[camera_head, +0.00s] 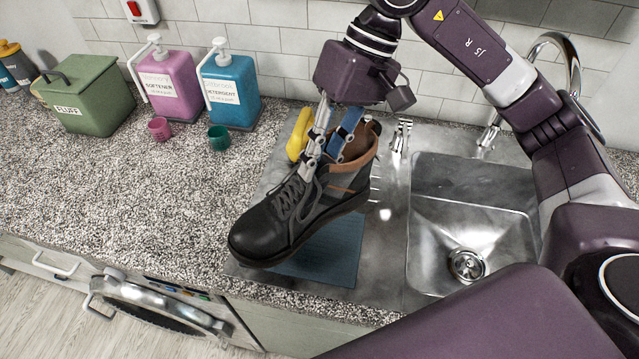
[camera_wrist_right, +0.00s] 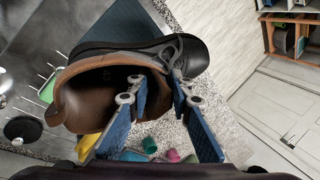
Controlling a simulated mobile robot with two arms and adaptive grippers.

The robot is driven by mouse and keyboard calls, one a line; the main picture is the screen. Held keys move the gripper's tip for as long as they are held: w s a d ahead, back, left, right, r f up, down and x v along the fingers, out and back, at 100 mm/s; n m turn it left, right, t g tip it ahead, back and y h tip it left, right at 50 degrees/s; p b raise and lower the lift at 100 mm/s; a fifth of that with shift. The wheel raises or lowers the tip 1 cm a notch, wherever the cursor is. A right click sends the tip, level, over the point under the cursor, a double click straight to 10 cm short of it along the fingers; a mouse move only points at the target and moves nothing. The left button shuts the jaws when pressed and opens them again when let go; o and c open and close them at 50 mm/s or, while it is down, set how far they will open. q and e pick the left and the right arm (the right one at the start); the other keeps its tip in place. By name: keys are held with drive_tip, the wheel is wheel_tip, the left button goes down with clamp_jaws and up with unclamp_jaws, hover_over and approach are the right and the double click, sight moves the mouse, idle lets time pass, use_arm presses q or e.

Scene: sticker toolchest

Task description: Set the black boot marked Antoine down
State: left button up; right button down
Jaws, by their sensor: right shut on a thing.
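The black boot (camera_head: 290,215) has grey laces and a brown collar. It hangs nearly level in my right gripper (camera_head: 322,150), over the metal drainboard beside the sink, its toe towards the lower left. The right gripper is shut on the boot's upper near the laces. In the right wrist view the boot (camera_wrist_right: 90,95) shows its open brown collar, with the blue finger pads of the gripper (camera_wrist_right: 155,95) on its side wall. A blue mat (camera_head: 335,255) lies below the boot, partly hidden by it. I cannot see an Antoine mark. My left gripper is not in view.
The sink basin (camera_head: 465,225) lies right of the boot, with a tap (camera_head: 545,60) behind. A yellow item (camera_head: 298,133) lies behind the boot. Pink softener (camera_head: 170,85) and blue detergent (camera_head: 232,90) bottles, cups and a green bin (camera_head: 88,95) stand left. The left counter front is clear.

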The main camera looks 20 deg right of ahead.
sight(319, 191)
wheel_tip(319, 191, down, 7)
drive_tip(key=shift+r+p, duration=0.15)
drive_tip(key=shift+p, duration=0.55)
drive_tip(key=shift+f, duration=0.25)
drive_tip(key=shift+f+b, duration=0.15)
drive_tip(key=shift+b, duration=0.15)
drive_tip(key=c, duration=1.7)
unclamp_jaws()
drive_tip(key=shift+c, duration=0.2)
